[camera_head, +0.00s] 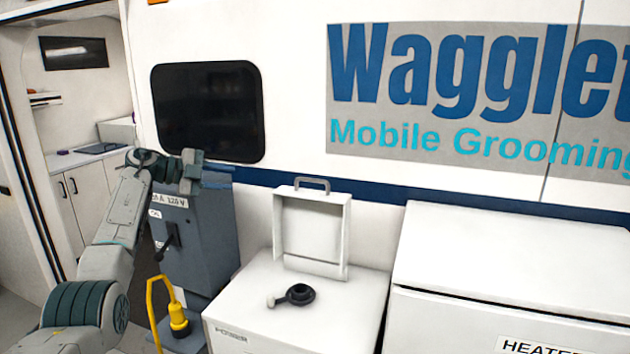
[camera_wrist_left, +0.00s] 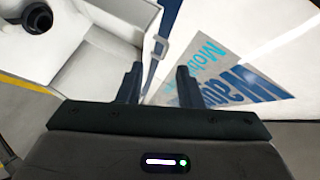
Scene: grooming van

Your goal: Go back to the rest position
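My left gripper (camera_head: 215,177) is raised in front of the grey cabinet and the van wall, with its arm coming in from the lower left. In the left wrist view its two fingers (camera_wrist_left: 158,84) stand apart with nothing between them, so it is open and empty. My right gripper shows in neither view.
A grey electrical cabinet (camera_head: 208,235) with a lever stands behind the arm. A yellow plug (camera_head: 178,318) with a yellow cable is low before it. A white box (camera_head: 245,310) has its hatch lid (camera_head: 312,230) raised and a black round fitting (camera_head: 300,294) on top. A heater box (camera_head: 500,260) stands right.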

